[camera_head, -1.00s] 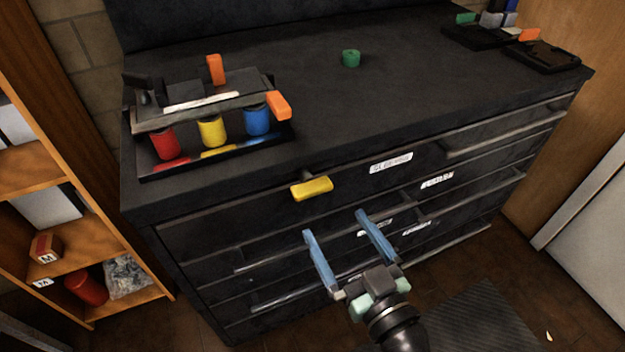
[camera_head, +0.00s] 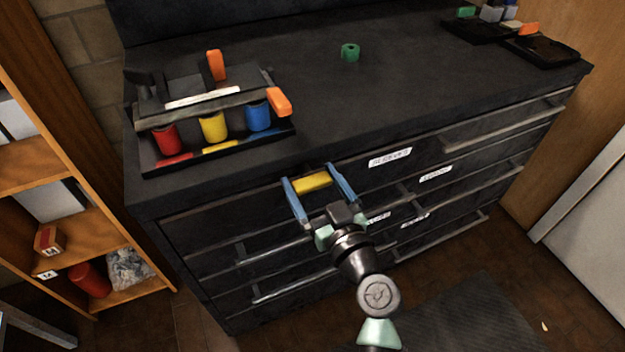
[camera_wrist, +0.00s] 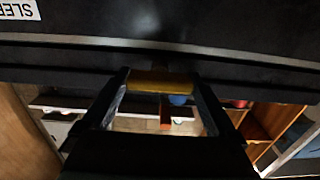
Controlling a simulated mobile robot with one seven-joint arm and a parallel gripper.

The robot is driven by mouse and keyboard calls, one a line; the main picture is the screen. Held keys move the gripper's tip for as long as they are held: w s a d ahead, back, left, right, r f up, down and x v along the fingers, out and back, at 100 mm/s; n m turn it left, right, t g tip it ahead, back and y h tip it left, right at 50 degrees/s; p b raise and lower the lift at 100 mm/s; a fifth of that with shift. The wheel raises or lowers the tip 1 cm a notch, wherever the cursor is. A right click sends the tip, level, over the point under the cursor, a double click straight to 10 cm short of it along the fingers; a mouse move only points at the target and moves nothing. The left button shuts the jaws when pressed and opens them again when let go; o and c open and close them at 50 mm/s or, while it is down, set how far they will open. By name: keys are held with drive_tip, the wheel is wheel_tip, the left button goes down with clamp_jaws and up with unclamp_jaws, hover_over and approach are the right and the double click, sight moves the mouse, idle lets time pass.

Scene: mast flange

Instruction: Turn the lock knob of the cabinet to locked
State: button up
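The yellow lock knob (camera_head: 312,182) sits on the front of the black cabinet (camera_head: 240,207), near its top edge, with its bar lying roughly level. My gripper (camera_head: 316,184) is open, with one blue finger at each end of the knob. I cannot tell whether either finger touches it. In the wrist view the yellow knob (camera_wrist: 163,81) lies between the tips of my gripper (camera_wrist: 160,80).
A rack with red, yellow and blue cylinders (camera_head: 213,127) stands on the cabinet top at left. A green ring-shaped piece (camera_head: 350,52) lies farther back. Drawer handles (camera_head: 500,128) run along the front. A wooden shelf (camera_head: 75,235) stands at left.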

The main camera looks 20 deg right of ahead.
drive_tip(key=c, duration=0.9)
drive_tip(key=shift+o, duration=0.2)
drive_tip(key=shift+m, duration=0.4)
drive_tip(key=m+b, duration=0.1)
drive_tip(key=m, duration=0.2)
drive_tip(key=shift+f+m, duration=0.1)
drive_tip(key=shift+m, duration=0.3)
drive_tip(key=m, duration=0.4)
drive_tip(key=shift+d, duration=0.15)
drive_tip(key=m, duration=0.5)
drive_tip(key=shift+p, duration=0.4)
drive_tip(key=m+p, duration=0.1)
drive_tip(key=m, duration=0.3)
drive_tip(key=shift+f, duration=0.1)
drive_tip(key=shift+m, duration=0.3)
drive_tip(key=o, duration=1.1)
drive_tip(key=shift+c, duration=0.2)
